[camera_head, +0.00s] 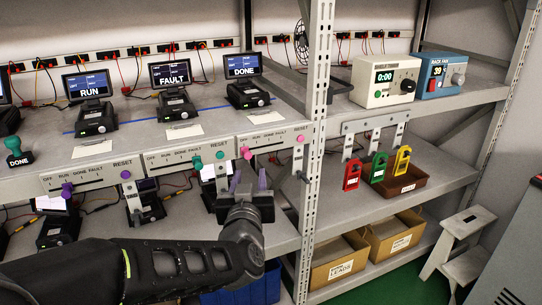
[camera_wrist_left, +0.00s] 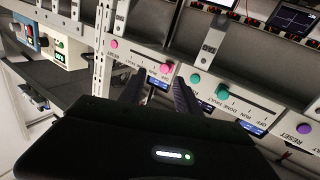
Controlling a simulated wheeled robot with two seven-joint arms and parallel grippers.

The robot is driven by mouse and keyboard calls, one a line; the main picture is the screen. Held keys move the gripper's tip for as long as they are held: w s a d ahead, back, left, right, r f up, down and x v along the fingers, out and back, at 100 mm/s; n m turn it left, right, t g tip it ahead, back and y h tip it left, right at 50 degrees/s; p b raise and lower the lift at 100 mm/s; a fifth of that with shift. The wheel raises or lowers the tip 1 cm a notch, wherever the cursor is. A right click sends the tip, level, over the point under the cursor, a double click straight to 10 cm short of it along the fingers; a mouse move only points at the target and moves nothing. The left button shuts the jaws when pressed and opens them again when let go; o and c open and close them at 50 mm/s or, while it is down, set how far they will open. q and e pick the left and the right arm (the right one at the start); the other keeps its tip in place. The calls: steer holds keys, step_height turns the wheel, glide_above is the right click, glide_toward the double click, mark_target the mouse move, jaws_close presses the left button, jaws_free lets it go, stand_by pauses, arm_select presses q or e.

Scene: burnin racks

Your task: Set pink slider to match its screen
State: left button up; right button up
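The pink slider (camera_head: 246,152) is at the OFF end of the right-hand panel on the shelf edge, whose labels read OFF, RUN, DONE, FAULT. Its pink RESET button (camera_head: 299,138) is at the panel's right end. The screen (camera_head: 242,66) above reads DONE. My left gripper (camera_head: 249,180) is open and empty, just below the pink slider, fingers pointing up at the panel. In the left wrist view, the pink slider (camera_wrist_left: 166,68) shows beyond and between the fingertips (camera_wrist_left: 158,88); no contact is visible. My right gripper is not in view.
To the left are a panel with a teal slider (camera_head: 197,162) under a FAULT screen (camera_head: 170,73), and one with a purple slider (camera_head: 67,188) under a RUN screen (camera_head: 88,84). A metal rack post (camera_head: 318,100) stands right of the pink panel. Lower-shelf devices lie behind my gripper.

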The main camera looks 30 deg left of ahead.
mark_target(248, 156)
arm_select(q)
steer(key=shift+y, duration=0.3)
steer(key=p+x, duration=0.2)
steer(key=x, duration=0.1)
steer(key=p+x, duration=0.2)
steer(key=x, duration=0.2)
steer(key=shift+a+r+p, duration=0.2)
steer(key=shift+a+p, duration=0.2)
steer(key=shift+a, duration=0.1)
steer(key=shift+c, duration=0.3)
jaws_close()
stand_by(1.0)
